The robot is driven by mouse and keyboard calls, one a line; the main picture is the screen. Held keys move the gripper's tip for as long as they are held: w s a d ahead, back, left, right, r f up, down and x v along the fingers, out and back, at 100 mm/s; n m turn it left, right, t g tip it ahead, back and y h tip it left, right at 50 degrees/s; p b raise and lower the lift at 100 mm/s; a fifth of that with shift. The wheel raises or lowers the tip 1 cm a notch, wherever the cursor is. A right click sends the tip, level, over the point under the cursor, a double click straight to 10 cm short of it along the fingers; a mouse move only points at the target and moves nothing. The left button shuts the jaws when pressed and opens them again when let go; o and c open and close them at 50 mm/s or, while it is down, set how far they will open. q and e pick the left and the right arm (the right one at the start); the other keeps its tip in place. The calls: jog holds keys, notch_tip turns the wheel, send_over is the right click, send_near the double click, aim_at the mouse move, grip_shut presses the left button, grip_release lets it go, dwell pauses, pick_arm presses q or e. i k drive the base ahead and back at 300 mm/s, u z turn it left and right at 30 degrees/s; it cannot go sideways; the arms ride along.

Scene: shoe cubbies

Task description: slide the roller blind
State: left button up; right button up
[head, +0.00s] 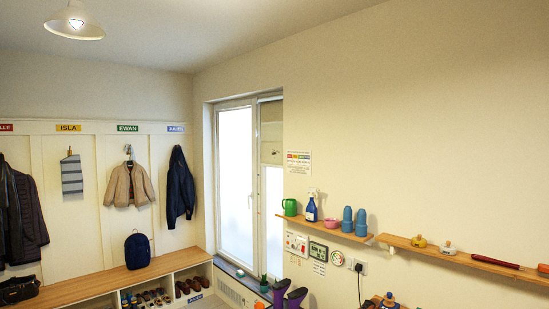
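The window (219,185) is set in a recess in the wall near the room corner, with a white frame and bright panes. A grey-beige panel that looks like the roller blind (272,143) covers the upper part of the narrow right pane, below a dark bar at the top. Its lower edge is a little above the middle of the pane, and the glass below is bright white. A pull cord or handle is too small to tell. Neither of my grippers is in view.
A wooden shelf (319,228) right of the window holds a green mug, spray bottle and blue cups. Another shelf (455,257) is further right. A bench (75,289) with shoe cubbies stands at left. Purple boots (287,299) are below the window.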

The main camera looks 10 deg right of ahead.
aim_at(272, 152)
jog(key=u, duration=0.8)
jog(key=i, duration=1.75)
jog(key=u, duration=0.3)
jog(key=i, duration=1.7)
jog(key=z, duration=0.7)
